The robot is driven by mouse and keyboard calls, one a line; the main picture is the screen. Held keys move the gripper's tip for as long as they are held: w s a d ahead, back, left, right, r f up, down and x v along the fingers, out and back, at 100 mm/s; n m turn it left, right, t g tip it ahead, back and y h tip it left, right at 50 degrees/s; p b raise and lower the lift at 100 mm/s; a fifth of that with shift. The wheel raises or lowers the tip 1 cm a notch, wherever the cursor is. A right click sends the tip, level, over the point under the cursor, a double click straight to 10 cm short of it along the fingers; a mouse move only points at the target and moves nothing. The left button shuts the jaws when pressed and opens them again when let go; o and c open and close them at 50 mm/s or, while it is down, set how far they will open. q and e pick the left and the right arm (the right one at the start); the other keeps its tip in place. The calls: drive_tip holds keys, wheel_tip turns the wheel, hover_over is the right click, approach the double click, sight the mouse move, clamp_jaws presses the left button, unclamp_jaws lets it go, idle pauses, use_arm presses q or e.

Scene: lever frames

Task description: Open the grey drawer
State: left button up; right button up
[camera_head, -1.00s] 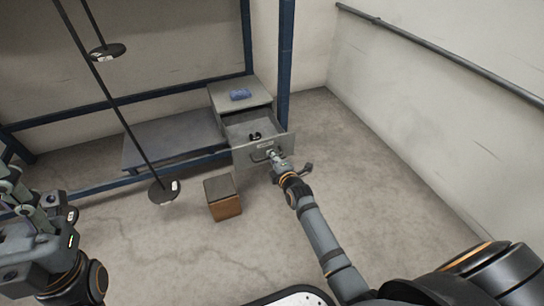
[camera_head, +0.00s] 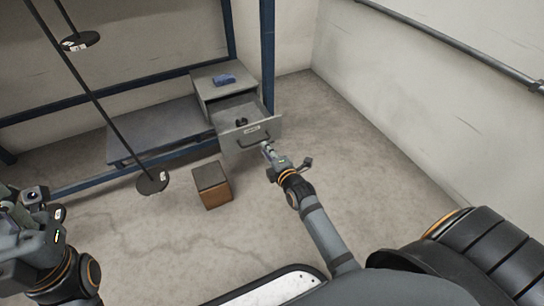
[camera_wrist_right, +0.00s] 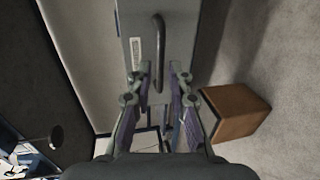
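The grey drawer (camera_head: 230,150) stands pulled out of its grey cabinet (camera_head: 212,72), with its inside showing and a small black object (camera_head: 241,122) in it. Its dark bar handle (camera_head: 254,138) is on the front panel, which also shows in the right wrist view (camera_wrist_right: 182,38). My right gripper (camera_head: 265,146) is at the right end of the handle. In the right wrist view its fingers (camera_wrist_right: 160,70) are spread apart, with the handle (camera_wrist_right: 158,45) ahead and between them; I cannot tell if they touch it. My left gripper (camera_head: 22,195) is at the left edge, its fingers unclear.
A brown box (camera_head: 212,185) stands on the floor left of the drawer. A blue object (camera_head: 223,80) lies on the cabinet. A hanging dark rod with a disc (camera_head: 152,181) is at left. A low grey shelf (camera_head: 160,128) adjoins the cabinet. The floor at right is clear.

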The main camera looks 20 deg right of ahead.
drive_tip(key=v, duration=0.5)
drive_tip(key=shift+r, duration=0.1)
